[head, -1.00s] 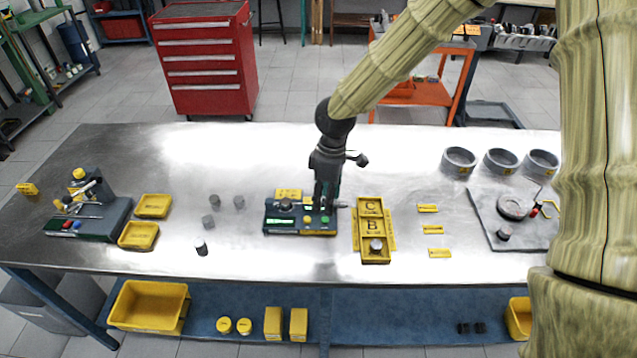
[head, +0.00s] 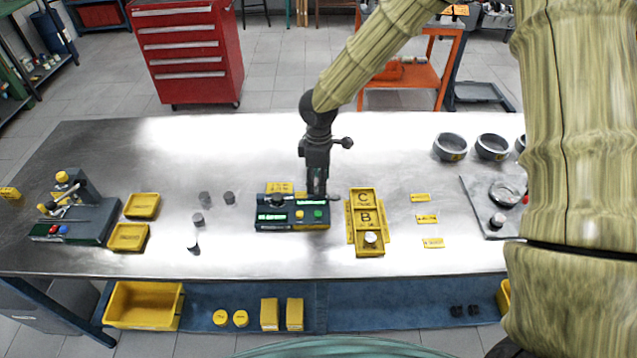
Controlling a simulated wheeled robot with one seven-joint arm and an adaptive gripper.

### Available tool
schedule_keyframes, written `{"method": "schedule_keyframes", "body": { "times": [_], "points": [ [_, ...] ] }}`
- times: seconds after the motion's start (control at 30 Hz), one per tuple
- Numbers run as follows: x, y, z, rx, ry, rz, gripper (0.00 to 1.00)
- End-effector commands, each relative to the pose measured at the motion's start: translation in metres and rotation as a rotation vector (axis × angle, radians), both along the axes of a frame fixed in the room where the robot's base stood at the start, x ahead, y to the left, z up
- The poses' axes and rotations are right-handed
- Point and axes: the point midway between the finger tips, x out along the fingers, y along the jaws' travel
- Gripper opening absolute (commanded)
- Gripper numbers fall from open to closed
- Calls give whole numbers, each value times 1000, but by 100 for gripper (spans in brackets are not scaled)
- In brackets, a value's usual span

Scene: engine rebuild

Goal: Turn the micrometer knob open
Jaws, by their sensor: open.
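The micrometer gauge (head: 276,224) is a dark green block with lit displays and coloured buttons, standing near the middle of the steel bench. A small grey part that looks like its knob (head: 335,197) sticks out at its back right. My gripper (head: 317,193) is open and points down at the right back of the gauge, close beside this grey part. The fingers are small and dark here, so I cannot tell whether they touch or straddle the knob. Part of the gauge behind the fingers is hidden.
Several grey cylinders (head: 198,219) stand to the left. Grey rings (head: 450,147) stand at the back right.

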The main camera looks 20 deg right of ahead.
Motion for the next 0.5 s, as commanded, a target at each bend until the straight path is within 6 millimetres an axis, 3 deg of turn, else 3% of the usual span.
{"method": "schedule_keyframes", "body": {
  "times": [0.23,0.5],
  "points": [
    [-1,0,-21,0,1,-1,47],
    [0,-1,-29,0,0,-2,47]
  ]
}}
